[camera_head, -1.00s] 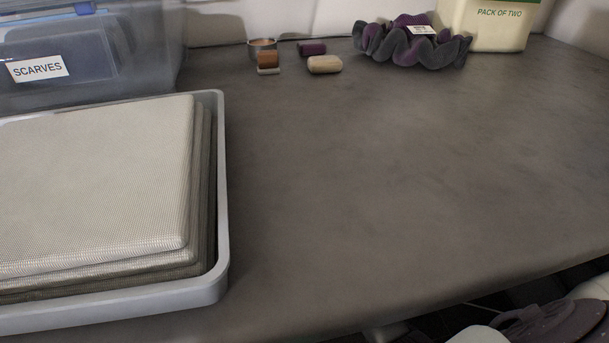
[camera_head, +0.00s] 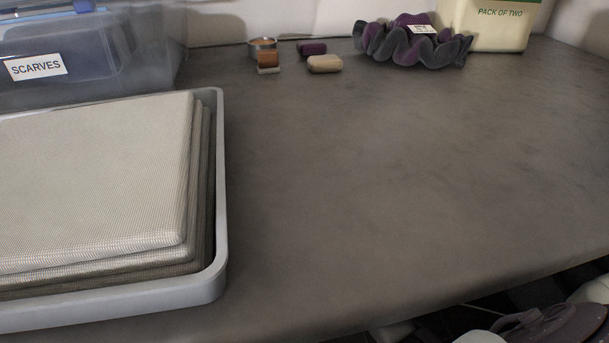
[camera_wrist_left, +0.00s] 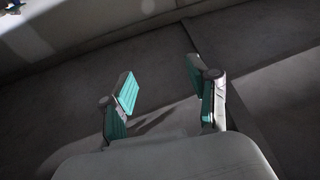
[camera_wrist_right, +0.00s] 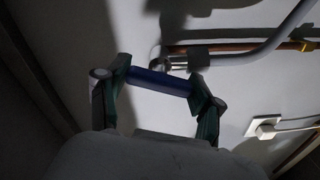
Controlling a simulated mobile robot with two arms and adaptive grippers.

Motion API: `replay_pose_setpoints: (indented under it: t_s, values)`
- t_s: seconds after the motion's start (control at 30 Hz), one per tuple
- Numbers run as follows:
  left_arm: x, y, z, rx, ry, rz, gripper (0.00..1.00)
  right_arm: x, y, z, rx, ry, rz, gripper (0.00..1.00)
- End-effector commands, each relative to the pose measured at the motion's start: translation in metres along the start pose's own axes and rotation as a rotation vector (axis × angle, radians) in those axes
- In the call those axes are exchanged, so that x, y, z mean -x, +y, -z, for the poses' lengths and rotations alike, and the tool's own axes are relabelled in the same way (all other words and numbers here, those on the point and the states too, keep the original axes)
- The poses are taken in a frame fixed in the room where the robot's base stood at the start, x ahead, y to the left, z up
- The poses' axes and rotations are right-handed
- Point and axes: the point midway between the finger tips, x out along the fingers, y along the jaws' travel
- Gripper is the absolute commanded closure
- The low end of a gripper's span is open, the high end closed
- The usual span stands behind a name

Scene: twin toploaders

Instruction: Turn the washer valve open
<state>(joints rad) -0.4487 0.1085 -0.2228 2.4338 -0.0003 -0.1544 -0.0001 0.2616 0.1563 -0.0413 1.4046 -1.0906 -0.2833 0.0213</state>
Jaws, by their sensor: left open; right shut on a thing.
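The valve's blue handle (camera_wrist_right: 158,82) shows in the right wrist view, in front of a metal fitting (camera_wrist_right: 160,64) on a pale wall. My right gripper (camera_wrist_right: 158,84) is shut on this handle, one green-padded finger at each end of it. The fitting is partly hidden behind the handle. My left gripper (camera_wrist_left: 160,90) is open and empty, with its two green-padded fingers apart over a dark grey surface. Neither gripper shows in the head view, and the valve does not show there either.
A grey hose (camera_wrist_right: 255,48) and a copper pipe (camera_wrist_right: 230,46) run near the handle, with a white wall fitting (camera_wrist_right: 264,127) at the right. In the head view, a grey tray (camera_head: 222,200) of folded cloths stands left on a mostly bare worktop (camera_head: 400,190).

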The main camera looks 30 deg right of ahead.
Motion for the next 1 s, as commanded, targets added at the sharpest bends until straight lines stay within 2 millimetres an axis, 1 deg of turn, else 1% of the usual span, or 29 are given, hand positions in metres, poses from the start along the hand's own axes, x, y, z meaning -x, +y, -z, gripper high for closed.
replay_pose_setpoints:
  t_s: [0.2, 0.5, 0.7, 1.0]
  values:
    - [0.000, 0.000, -0.003, 0.000, -0.019, 0.001, 0.40, 0.000, -0.001, 0.001, 0.170, 0.002, 0.001, 0.69]
    - [0.000, -0.001, -0.009, -0.001, -0.053, 0.002, 0.40, 0.000, -0.001, 0.001, 0.319, 0.002, 0.001, 0.69]
    - [0.001, -0.001, -0.011, -0.001, -0.065, 0.003, 0.40, 0.000, -0.002, 0.001, 0.359, 0.002, 0.002, 0.69]
    - [0.001, -0.002, -0.011, -0.001, -0.067, 0.004, 0.40, 0.000, -0.002, 0.001, 0.370, 0.002, 0.002, 0.69]
